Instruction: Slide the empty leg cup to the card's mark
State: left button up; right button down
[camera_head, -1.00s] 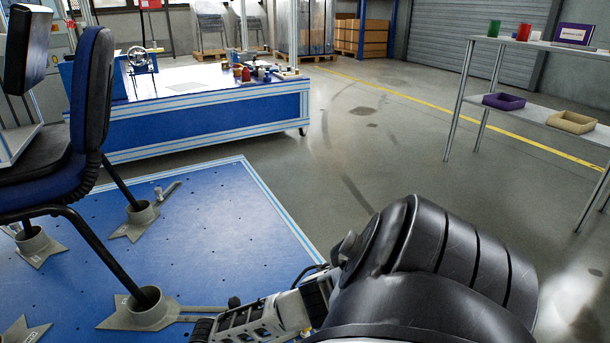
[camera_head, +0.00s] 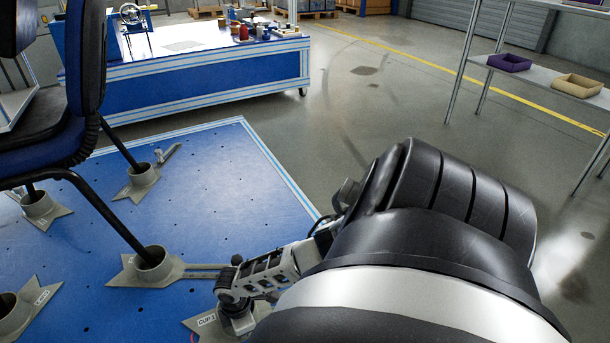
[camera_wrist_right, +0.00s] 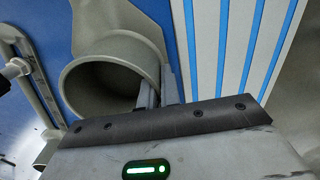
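An empty grey leg cup (camera_wrist_right: 112,85) lies open-mouthed in the right wrist view, with no chair leg in it. My right gripper (camera_wrist_right: 160,92) has one finger inside the cup and one outside, close together on its wall. In the head view this gripper (camera_head: 236,305) is down at a grey base labelled CUP 1 (camera_head: 205,321); the arm hides most of that cup. A thin red line (camera_head: 193,337) shows at the bottom edge. I cannot make out the card. My left gripper is out of view.
A chair (camera_head: 88,85) stands on the blue platform (camera_head: 215,185) with legs in grey cups (camera_head: 150,264). A slotted bar (camera_head: 207,270) runs between one cup and my gripper. A workbench (camera_head: 200,90) and a shelf (camera_head: 540,70) stand behind. Open platform lies around the middle.

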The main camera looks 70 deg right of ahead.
aim_at(258, 320)
jog(key=shift+s+d+p, duration=0.3)
jog(key=shift+s+d, duration=1.1)
jog(key=shift+d, duration=0.25)
jog(key=c, duration=1.6)
grip_release()
jog(key=shift+c, duration=0.2)
jog(key=shift+w+a, duration=0.1)
jog(key=shift+r+p, duration=2.95)
jog(key=shift+r, duration=0.05)
